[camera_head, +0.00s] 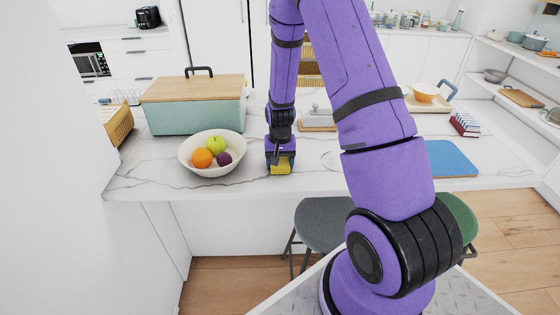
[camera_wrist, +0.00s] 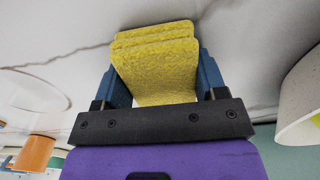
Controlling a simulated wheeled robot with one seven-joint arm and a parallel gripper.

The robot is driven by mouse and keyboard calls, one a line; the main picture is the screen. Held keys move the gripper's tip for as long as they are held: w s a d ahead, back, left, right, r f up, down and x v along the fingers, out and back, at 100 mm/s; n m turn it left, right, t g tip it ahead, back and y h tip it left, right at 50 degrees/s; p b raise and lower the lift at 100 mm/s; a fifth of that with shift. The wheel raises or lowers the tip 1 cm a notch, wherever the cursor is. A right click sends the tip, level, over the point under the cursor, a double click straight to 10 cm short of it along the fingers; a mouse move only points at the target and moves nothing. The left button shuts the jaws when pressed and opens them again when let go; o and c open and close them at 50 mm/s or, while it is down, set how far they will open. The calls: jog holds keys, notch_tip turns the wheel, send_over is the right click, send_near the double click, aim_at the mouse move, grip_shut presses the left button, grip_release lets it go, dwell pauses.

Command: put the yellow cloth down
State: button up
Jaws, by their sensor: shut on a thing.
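The yellow cloth (camera_wrist: 158,68) is a folded, fuzzy stack, and it fills the space between the two blue fingers of my gripper (camera_wrist: 163,85) in the wrist view. My gripper (camera_head: 280,163) is shut on it. In the head view the cloth (camera_head: 281,168) shows just below my gripper, at the front part of the white marble counter (camera_head: 300,184). The cloth is low over the counter or touching it; I cannot tell which.
A white bowl (camera_head: 212,170) with fruit stands just left of my gripper. A teal box with a wooden lid (camera_head: 195,108) is behind it. A butter dish (camera_head: 317,119) stands behind on the right. A blue board (camera_head: 450,159) lies farther right. Stools (camera_head: 324,224) stand below the front edge.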

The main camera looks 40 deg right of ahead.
jog(key=shift+f, duration=0.15)
jog(key=o, duration=1)
jog(key=shift+s, duration=0.1)
